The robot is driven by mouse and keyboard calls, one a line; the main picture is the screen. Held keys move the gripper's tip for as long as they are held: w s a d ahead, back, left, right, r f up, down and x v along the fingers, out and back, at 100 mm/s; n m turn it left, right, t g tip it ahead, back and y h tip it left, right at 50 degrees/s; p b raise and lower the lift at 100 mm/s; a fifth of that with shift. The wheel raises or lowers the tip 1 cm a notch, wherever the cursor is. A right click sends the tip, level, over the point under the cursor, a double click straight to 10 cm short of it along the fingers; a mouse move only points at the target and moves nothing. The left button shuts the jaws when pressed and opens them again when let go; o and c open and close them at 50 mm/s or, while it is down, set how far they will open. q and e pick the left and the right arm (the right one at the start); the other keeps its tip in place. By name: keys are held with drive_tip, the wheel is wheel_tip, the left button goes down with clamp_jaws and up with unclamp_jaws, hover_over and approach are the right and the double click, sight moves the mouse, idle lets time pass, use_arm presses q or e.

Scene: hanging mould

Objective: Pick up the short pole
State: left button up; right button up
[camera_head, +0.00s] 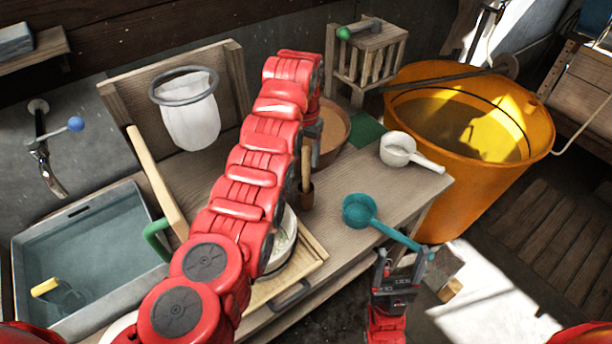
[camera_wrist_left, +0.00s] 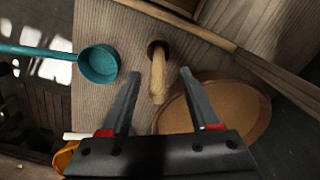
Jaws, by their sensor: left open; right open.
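The short pole (camera_head: 306,168) is a light wooden stick standing upright from a small dark brown holder (camera_head: 306,196) on the wooden table. In the left wrist view the pole (camera_wrist_left: 157,80) lies between the fingers' lines, just ahead of the tips, with its foot in the round holder (camera_wrist_left: 160,48). My left gripper (camera_wrist_left: 158,76) is open and empty; in the head view it is mostly hidden behind its red arm, close to the pole. My right gripper (camera_head: 396,262) is open at the table's front right edge, close to a teal ladle's handle.
The teal ladle (camera_head: 360,212) lies at the table's front edge, its handle overhanging. A brown bowl (camera_wrist_left: 240,110) stands close beside the pole. A white ladle (camera_head: 398,150) lies further right. An orange tub (camera_head: 440,215) stands right of the table; a water basin (camera_head: 35,300) is at left.

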sight(306, 167)
use_arm(q)
drive_tip(key=shift+f+p, duration=0.2)
drive_tip(key=shift+p, duration=0.1)
wheel_tip(306, 167, down, 3)
drive_tip(key=shift+d+f+p, duration=0.1)
drive_tip(key=shift+d+p, duration=0.05)
drive_tip(key=shift+p, duration=0.6)
drive_tip(key=shift+w+f, duration=0.2)
drive_tip(key=shift+f, duration=0.6)
clamp_jaws()
